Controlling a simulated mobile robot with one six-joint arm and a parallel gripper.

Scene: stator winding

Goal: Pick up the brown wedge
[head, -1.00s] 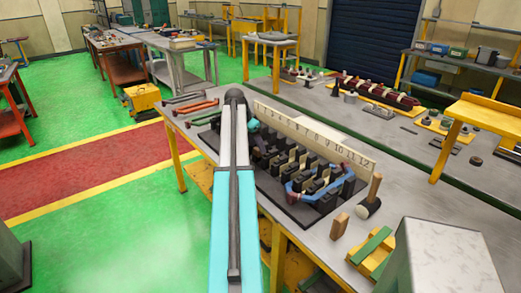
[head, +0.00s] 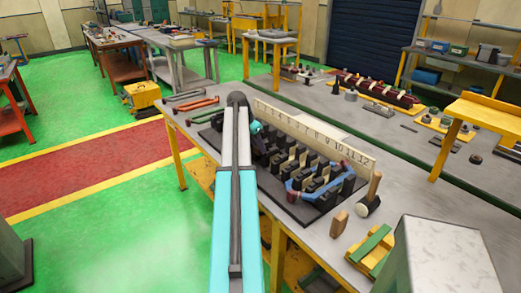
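The brown wedge (head: 339,223) is a small wooden block standing on the grey bench top, in front of the stator fixture's right end. My arm reaches forward from the bottom of the head view to a dark elbow joint. Beyond it, a small teal part of my wrist shows over the left end of the fixture. My gripper (head: 262,149) is mostly hidden by the arm and blends with the dark fixture, well to the left of the wedge and apart from it. Its fingers cannot be made out.
The dark stator fixture (head: 290,206) has several slots, a blue coil (head: 303,196) and a numbered strip (head: 320,137) behind. A mallet (head: 373,190) stands just right of the wedge. A yellow and green block (head: 370,250) lies in front. Red-handled tools (head: 192,104) lie at left.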

